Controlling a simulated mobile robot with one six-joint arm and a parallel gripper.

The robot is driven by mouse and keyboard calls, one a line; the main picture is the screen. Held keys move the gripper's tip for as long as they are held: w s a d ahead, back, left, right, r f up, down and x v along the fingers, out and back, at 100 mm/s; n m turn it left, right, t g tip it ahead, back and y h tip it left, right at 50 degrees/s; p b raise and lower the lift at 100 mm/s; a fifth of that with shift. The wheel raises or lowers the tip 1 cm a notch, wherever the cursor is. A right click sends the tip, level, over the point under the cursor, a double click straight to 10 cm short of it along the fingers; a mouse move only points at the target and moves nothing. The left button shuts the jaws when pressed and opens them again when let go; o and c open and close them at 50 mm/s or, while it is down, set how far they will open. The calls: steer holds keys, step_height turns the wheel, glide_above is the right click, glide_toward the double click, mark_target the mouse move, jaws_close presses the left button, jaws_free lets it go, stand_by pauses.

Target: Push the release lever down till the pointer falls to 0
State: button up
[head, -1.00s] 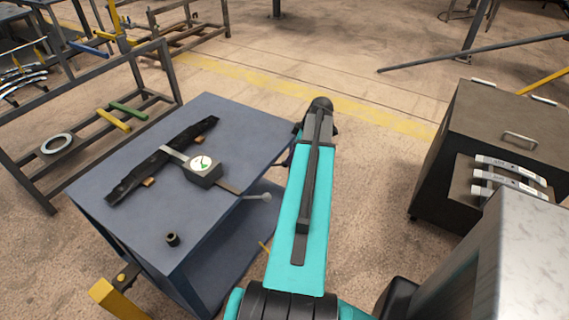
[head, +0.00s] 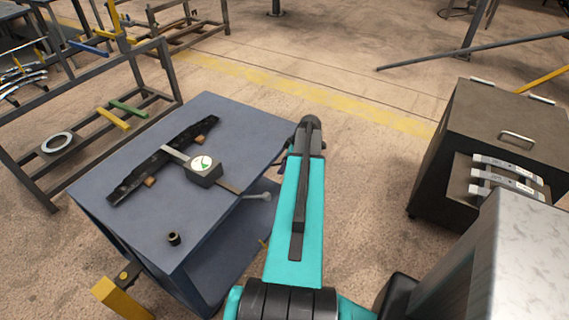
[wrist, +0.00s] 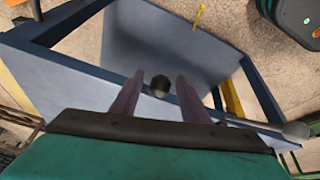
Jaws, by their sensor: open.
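The gauge (head: 206,170) is a dark box with a white round dial and a green mark, on the blue table. Its pointer is too small to read. The release lever (head: 258,196) is a grey rod with a round knob, sticking out past the table's right edge.
A dark spring bar (head: 160,160) lies across the blue table (head: 225,115). A small black bushing (head: 174,239) stands near its front corner. A brown cabinet (head: 495,130) stands at the right. Bare floor lies between table and cabinet.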

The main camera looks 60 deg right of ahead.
jaws_close()
